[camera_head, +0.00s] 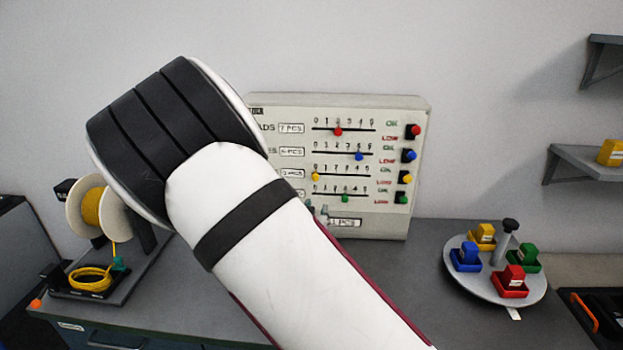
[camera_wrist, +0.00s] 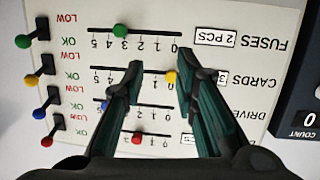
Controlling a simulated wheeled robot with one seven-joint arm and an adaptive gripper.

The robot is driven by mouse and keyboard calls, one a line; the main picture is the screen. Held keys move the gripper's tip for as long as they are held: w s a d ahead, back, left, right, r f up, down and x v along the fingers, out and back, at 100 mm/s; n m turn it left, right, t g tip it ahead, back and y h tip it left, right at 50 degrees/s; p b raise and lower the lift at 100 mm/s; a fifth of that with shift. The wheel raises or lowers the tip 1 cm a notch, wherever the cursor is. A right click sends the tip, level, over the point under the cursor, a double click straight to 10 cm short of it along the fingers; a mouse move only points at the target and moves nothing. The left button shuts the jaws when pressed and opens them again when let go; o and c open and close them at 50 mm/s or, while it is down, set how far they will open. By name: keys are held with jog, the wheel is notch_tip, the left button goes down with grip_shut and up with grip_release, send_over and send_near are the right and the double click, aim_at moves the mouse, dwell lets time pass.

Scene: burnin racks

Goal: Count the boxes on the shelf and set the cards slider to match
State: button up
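The slider panel (camera_head: 390,112) stands on the bench against the wall. In the wrist view it appears upside down. The yellow cards slider knob (camera_wrist: 170,76) sits near the 0 end of its track, between 0 and 1; it also shows in the head view (camera_head: 316,176). My gripper (camera_wrist: 158,66) is open, with its two dark green fingers on either side of the yellow knob. The right finger is close to it; contact is unclear. The cards label is partly hidden by that finger. One yellow box (camera_head: 611,152) shows on the wall shelf (camera_head: 580,165), cut off by the right edge.
Green (camera_wrist: 120,31), blue (camera_head: 359,155) and red (camera_head: 338,132) slider knobs are on neighbouring tracks. Coloured switches (camera_head: 408,155) line the panel's right side. A turntable (camera_head: 487,287) with coloured boxes stands right, a yellow spool (camera_head: 97,207) left. A count display (camera_wrist: 304,125) reads 0.

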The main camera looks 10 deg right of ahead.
aim_at(315, 178)
jog(key=w+r+t, duration=0.1)
jog(key=w, duration=0.2)
jog(key=w+d+n+t, duration=0.1)
jog(key=w, duration=0.3)
jog(key=w+d+r+t, duration=0.1)
jog(key=w, duration=0.3)
jog(key=shift+w+d+r+n+p, duration=0.2)
jog(key=shift+d+r+n+p, duration=0.1)
jog(key=shift+r+p, duration=0.1)
grip_shut()
